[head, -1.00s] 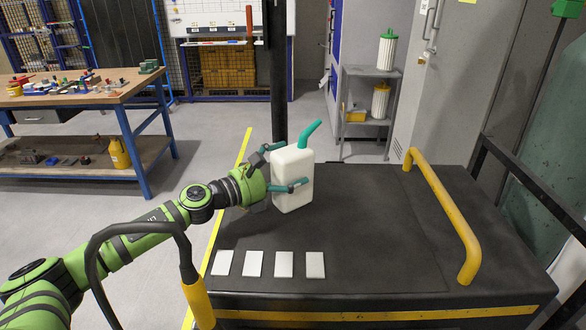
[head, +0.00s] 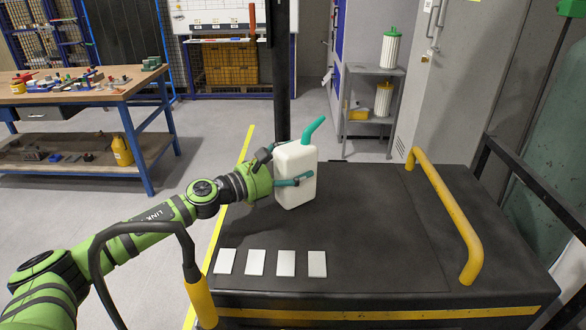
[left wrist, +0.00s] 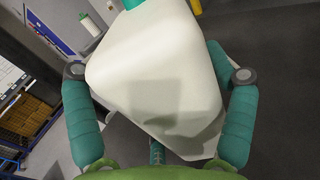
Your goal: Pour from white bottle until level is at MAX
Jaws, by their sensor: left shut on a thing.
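The white bottle (head: 296,158) with a green spout (head: 313,128) is upright at the left rear of the dark platform (head: 370,225). My left gripper (head: 285,167) is shut on its body, with one finger across the front face. In the left wrist view the bottle (left wrist: 150,70) fills the middle between the two teal fingers (left wrist: 158,105). Whether its base touches the platform is hard to tell. No container with a MAX mark is visible. My right gripper is not in view.
Several white plates (head: 256,262) lie in a row on the platform's front left. A yellow rail (head: 446,215) rises at the right. A workbench (head: 90,90) stands far left, and a grey shelf (head: 370,105) with white canisters stands behind. The platform's middle is clear.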

